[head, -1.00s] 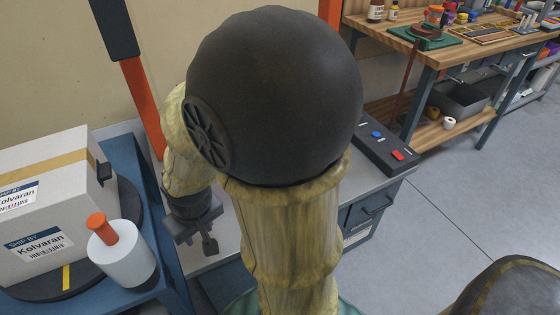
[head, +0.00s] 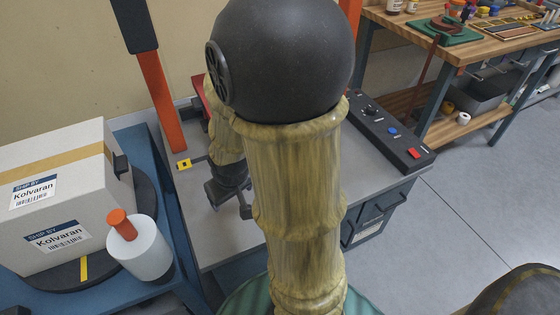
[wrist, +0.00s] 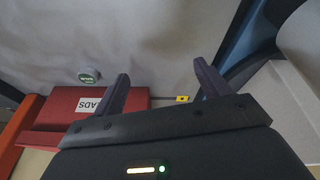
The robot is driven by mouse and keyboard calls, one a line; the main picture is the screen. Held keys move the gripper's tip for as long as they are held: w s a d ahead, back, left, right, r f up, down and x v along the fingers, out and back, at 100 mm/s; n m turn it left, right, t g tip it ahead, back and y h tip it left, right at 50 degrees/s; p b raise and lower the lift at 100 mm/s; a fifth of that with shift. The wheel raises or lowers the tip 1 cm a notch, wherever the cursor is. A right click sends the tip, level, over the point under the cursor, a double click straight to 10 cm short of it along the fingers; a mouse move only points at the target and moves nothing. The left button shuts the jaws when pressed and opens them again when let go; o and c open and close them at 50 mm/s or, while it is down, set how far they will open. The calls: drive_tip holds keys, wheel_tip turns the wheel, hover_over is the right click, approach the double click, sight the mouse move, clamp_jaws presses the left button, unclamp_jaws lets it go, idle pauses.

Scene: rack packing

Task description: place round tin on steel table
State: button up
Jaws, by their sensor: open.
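A small round tin (wrist: 88,75) with a white top and a green label band stands on the grey steel table (wrist: 165,35) in the wrist view. My gripper (wrist: 160,82) is open, with nothing between its fingers. The tin lies outside the finger gap, just left of the left finger and apart from it. In the head view my gripper (head: 230,203) hangs over the steel table (head: 215,247), partly behind my arm. The tin does not show there; my arm hides part of the tabletop.
A red bin (wrist: 70,106) with a partly hidden label is beside the tin. A yellow tag (head: 184,164) lies near the orange post (head: 164,105). A carton (head: 60,195) and a white cylinder with an orange knob (head: 140,248) stand left. A button box (head: 395,135) sits on the right.

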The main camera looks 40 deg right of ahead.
drive_tip(key=w+d+f+t+p, duration=0.2)
drive_tip(key=d+p, duration=0.3)
drive_tip(key=d, duration=1)
drive_tip(key=s+d+t+p, duration=0.5)
drive_tip(key=s+d, duration=0.2)
drive_tip(key=d, duration=0.1)
drive_tip(key=shift+s+d+f+t, duration=0.25)
drive_tip(key=shift+f+t, duration=0.05)
drive_tip(key=shift+t, duration=0.1)
drive_tip(key=shift+w+f, duration=0.1)
drive_tip(key=x, duration=1.2)
drive_tip(key=shift+a, duration=0.2)
drive_tip(key=shift+f, duration=0.1)
